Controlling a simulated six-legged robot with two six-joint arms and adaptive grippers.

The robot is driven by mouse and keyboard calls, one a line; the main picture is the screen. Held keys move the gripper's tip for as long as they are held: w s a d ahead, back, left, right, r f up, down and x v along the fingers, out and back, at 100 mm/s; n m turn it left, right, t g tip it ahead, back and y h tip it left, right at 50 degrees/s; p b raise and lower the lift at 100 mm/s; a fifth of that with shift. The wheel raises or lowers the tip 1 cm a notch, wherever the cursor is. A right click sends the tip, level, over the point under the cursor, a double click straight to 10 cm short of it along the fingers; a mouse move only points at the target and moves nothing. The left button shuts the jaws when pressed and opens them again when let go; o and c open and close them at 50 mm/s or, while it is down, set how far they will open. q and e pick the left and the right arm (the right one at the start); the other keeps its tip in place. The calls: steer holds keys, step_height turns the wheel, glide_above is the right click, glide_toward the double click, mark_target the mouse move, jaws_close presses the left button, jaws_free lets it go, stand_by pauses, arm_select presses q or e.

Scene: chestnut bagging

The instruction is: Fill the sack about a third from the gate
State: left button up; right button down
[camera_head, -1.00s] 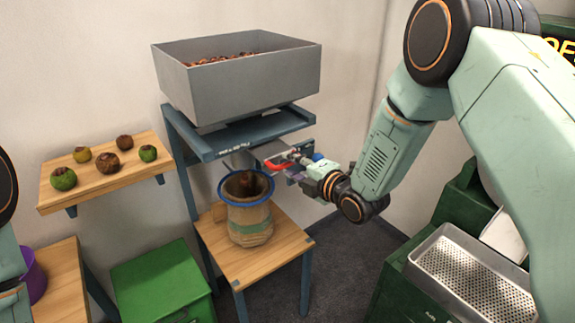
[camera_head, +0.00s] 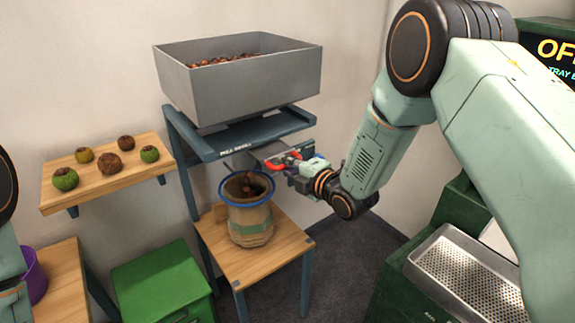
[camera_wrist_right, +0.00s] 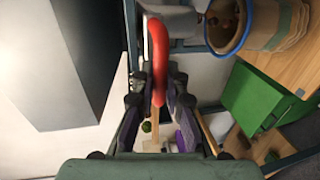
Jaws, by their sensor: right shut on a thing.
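The hopper (camera_head: 235,85) is a grey open bin with brown chestnuts (camera_head: 225,60) in it, set on a blue stand. Under it is the gate (camera_head: 262,151) with a red handle (camera_head: 283,163). My right gripper (camera_head: 296,166) is shut on the red handle, which also shows between the fingers in the right wrist view (camera_wrist_right: 157,60). The sack (camera_head: 251,220), tan with a blue rim, stands upright and open below the gate. Brown chestnuts (camera_head: 251,186) show at its mouth; its fill level is hard to tell. My left gripper is out of view.
The sack stands on a wooden shelf (camera_head: 270,262). At left, a wall shelf (camera_head: 90,190) holds several green and brown fruits. A green box (camera_head: 163,280) stands below, beside a purple bowl (camera_head: 35,280). A perforated metal tray (camera_head: 465,278) is at right.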

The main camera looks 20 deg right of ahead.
mark_target(277, 153)
steer(key=shift+w+d+f, duration=0.1)
steer(key=shift+w, duration=0.05)
stand_by(0.3)
steer(key=b+x, duration=0.1)
steer(key=x, duration=0.1)
steer(key=r+b+x, duration=0.1)
steer(key=x, duration=0.1)
steer(key=shift+w+f+b, duration=0.15)
steer(key=shift+w+b, duration=0.05)
steer(key=shift+b, duration=0.15)
steer(key=shift+w, duration=0.2)
steer(key=c, duration=1.4)
jaws_free()
